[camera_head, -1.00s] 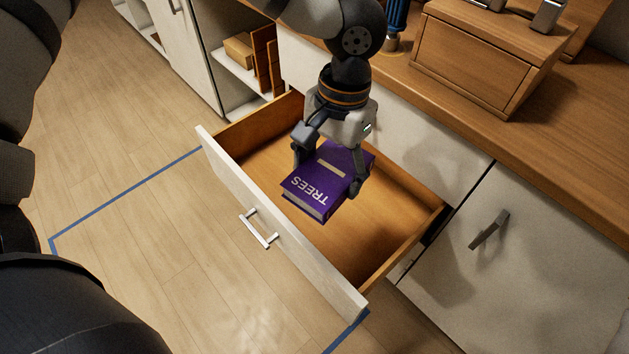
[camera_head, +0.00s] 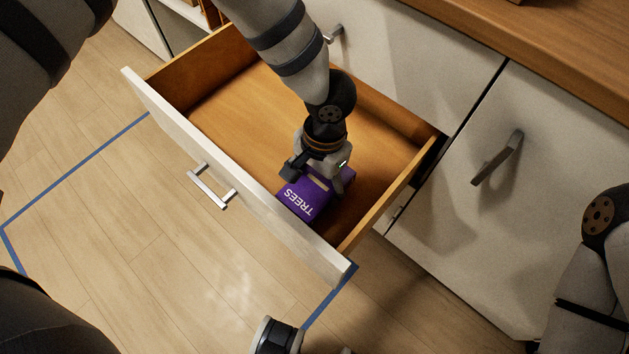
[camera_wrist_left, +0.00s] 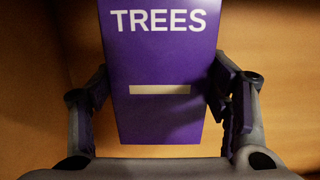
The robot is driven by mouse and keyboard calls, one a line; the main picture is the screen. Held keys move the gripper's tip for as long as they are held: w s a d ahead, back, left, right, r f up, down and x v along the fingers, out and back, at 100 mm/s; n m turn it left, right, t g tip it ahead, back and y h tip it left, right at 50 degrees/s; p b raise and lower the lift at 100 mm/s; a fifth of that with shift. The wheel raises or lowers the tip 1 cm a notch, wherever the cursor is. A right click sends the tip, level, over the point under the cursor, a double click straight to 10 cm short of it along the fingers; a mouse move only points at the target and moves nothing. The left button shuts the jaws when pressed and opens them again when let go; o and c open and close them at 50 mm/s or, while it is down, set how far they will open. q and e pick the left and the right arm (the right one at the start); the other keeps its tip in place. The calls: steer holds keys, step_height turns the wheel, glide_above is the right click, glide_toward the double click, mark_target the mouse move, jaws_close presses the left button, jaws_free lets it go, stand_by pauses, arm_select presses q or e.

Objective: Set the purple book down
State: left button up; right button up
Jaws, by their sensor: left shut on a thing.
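The purple book (camera_head: 303,198), with "TREES" on its cover, is inside the open drawer (camera_head: 235,108), near the drawer's right end and close to its front panel. My left gripper (camera_head: 317,178) is shut on the book, with a finger on each side of it. In the left wrist view the book (camera_wrist_left: 160,60) stands between the two fingers (camera_wrist_left: 165,110), its cover facing the camera. The book is low in the drawer; I cannot tell whether its lower edge touches the drawer floor. My right gripper is not clearly seen.
The drawer's white front panel (camera_head: 165,118) has a metal handle (camera_head: 211,187). The rest of the drawer floor is bare. A white cabinet door (camera_head: 470,215) stands to the right, under the wooden counter (camera_head: 560,55). Blue tape (camera_head: 75,180) marks the wooden floor.

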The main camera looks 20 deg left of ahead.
mark_target(321, 179)
arm_select(q)
steer(key=shift+f, duration=1.3)
steer(key=o, duration=1.5)
steer(key=shift+o, duration=0.2)
steer(key=r, duration=0.4)
steer(key=w+r+p, duration=0.1)
steer(key=r, duration=0.7)
steer(key=shift+w+d+r+p, duration=0.15)
steer(key=shift+d+p, duration=0.1)
steer(key=shift+p, duration=0.05)
